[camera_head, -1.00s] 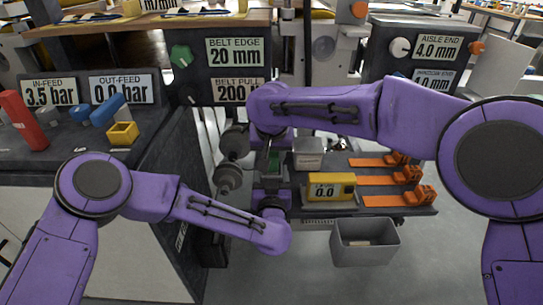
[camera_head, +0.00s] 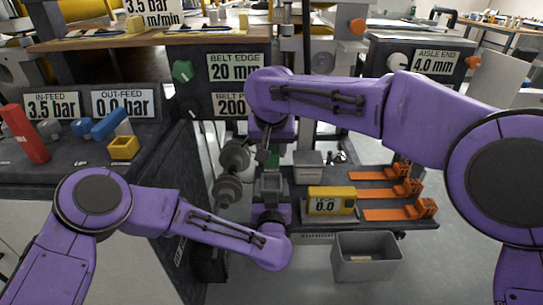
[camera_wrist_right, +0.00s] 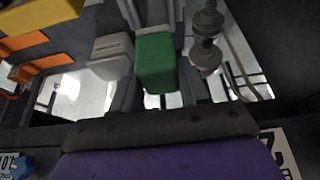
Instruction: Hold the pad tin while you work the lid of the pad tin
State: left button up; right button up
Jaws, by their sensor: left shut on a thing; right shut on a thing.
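The green pad tin (camera_head: 273,160) is a small block between my two grippers in the head view, mostly covered by them. Its green face (camera_wrist_right: 156,64) shows larger in the right wrist view, with a pale part at its upper end. My left gripper (camera_head: 271,177) comes from below and is shut on the tin. My right gripper (camera_head: 272,147) is above it, shut at the tin's upper end, where the lid is; the lid's edge is hidden, and I cannot tell whether it is seated.
A grey box (camera_head: 308,166) and a yellow gauge (camera_head: 331,201) stand to the right, by several orange clamps (camera_head: 400,208). A grey bin (camera_head: 366,257) is below. Grey rollers (camera_head: 232,160) are close on the left. The floor at lower right is clear.

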pick_arm(q)
jog(key=o, duration=1.6)
